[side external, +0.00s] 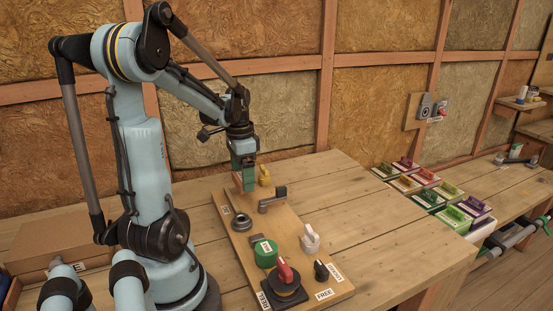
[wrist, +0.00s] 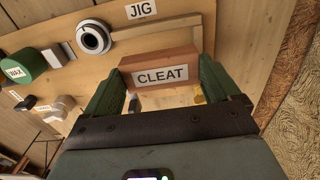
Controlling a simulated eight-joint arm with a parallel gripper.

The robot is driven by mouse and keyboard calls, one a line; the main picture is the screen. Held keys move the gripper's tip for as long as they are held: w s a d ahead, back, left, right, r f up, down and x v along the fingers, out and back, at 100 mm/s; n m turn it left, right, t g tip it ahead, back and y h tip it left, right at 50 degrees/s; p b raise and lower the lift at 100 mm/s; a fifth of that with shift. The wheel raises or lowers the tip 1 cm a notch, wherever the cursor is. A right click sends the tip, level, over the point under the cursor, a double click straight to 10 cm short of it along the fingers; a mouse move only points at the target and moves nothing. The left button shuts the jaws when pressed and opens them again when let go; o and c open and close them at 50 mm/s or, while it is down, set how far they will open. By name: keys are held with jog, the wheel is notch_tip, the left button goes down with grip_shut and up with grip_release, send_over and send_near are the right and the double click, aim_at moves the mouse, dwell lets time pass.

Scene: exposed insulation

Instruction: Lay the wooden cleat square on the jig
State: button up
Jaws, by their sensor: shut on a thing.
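The wooden cleat (wrist: 160,72) is a reddish-brown block with a white CLEAT label, seen in the wrist view between the two green fingers of my gripper (wrist: 160,85). My gripper is shut on it. In the side view my gripper (side external: 243,178) is low over the far end of the wooden board, with the cleat mostly hidden by the fingers. A white JIG label (wrist: 141,10) lies on the board at the top of the wrist view. I cannot tell whether the cleat touches the board.
The board (side external: 285,225) also carries a grey ring (side external: 241,222), a dark lever handle (side external: 272,199), a green WAX cylinder (side external: 265,253), a white knob (side external: 310,238) and a red-handled switch (side external: 285,275). A yellow piece (side external: 264,175) stands close beside my gripper. The right bench top (side external: 400,250) is clear.

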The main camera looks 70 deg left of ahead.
aim_at(244, 201)
jog(key=shift+f, duration=2.45)
jog(key=shift+a+f, duration=0.1)
jog(key=shift+f, duration=0.3)
jog(key=o, duration=0.8)
jog(key=shift+c, duration=0.2)
jog(key=shift+r, duration=3.5)
jog(key=w+d+r+t, duration=0.1)
jog(key=w+d+t, duration=0.2)
jog(key=d, duration=1)
jog(key=w+d+r+t, duration=0.2)
jog(key=w+d+t, duration=0.2)
jog(key=d, duration=0.8)
jog(key=shift+w+d+r, duration=0.3)
jog(key=shift+d, duration=0.1)
